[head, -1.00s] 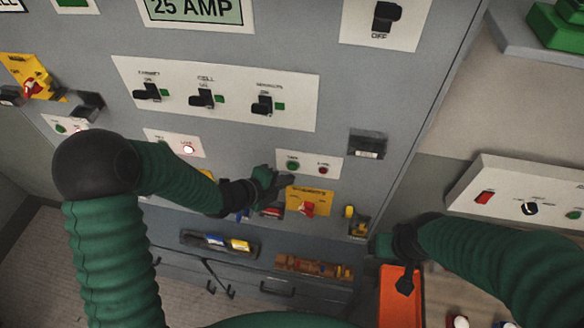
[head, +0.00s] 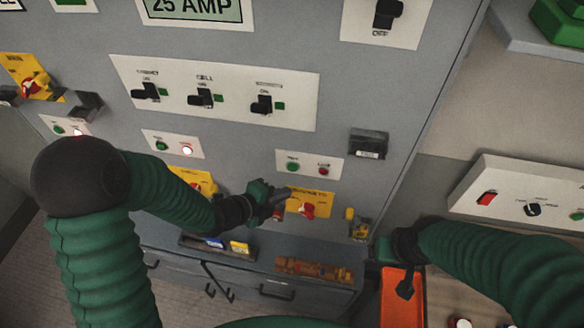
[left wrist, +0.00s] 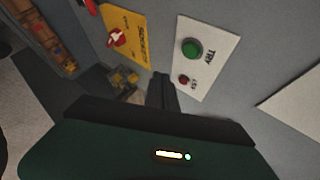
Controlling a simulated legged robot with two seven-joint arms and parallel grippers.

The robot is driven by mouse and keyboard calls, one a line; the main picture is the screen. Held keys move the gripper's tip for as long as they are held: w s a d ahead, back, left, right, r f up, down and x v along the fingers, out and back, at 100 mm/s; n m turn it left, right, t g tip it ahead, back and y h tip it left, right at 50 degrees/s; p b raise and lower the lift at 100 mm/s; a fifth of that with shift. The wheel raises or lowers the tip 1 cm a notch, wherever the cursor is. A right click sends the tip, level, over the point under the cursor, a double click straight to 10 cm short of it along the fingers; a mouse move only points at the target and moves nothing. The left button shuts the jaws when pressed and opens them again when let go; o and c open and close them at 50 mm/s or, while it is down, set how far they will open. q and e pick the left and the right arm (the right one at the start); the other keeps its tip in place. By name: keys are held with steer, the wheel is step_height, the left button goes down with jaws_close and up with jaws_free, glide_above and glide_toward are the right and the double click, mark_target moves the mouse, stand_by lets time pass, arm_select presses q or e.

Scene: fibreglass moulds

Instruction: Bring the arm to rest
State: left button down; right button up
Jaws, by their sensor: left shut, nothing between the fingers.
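My left gripper (head: 280,196) is shut and empty. In the head view it is in front of the grey cabinet, just left of a yellow plate with a red rotary switch (head: 308,210). In the left wrist view its dark fingers (left wrist: 163,90) are together, pointing at the cabinet face, and the yellow plate (left wrist: 128,38) lies to their upper left. A white plate with a green and a red button (left wrist: 205,55) lies to their right.
The grey cabinet (head: 230,40) carries a row of black switches (head: 205,97) above my left gripper. A shelf with coloured blocks (head: 225,246) and an orange-brown item (head: 312,270) sit below. The orange tray (head: 393,300) and a white switch panel (head: 525,195) are at right.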

arm_select(q)
steer(key=s+a+f+n+y+b, duration=0.2)
steer(key=a+f+n+y+b, duration=0.2)
steer(key=a+f+n+b, duration=0.4)
steer(key=s+a+f+n+g+y+b, duration=0.1)
steer(key=s+a+f+n+g+b, duration=0.1)
steer(key=s+n, duration=0.5)
steer(key=s+a+f+n+g+y+b, duration=0.2)
steer(key=s+a+f+n+g+b, duration=0.1)
steer(key=n, duration=0.6)
steer(key=s+f+g+b, duration=0.1)
steer(key=s+f+b, duration=0.1)
steer(key=s+b, duration=0.1)
steer(key=shift+s+f+n+b, duration=0.4)
steer(key=shift+b, duration=0.05)
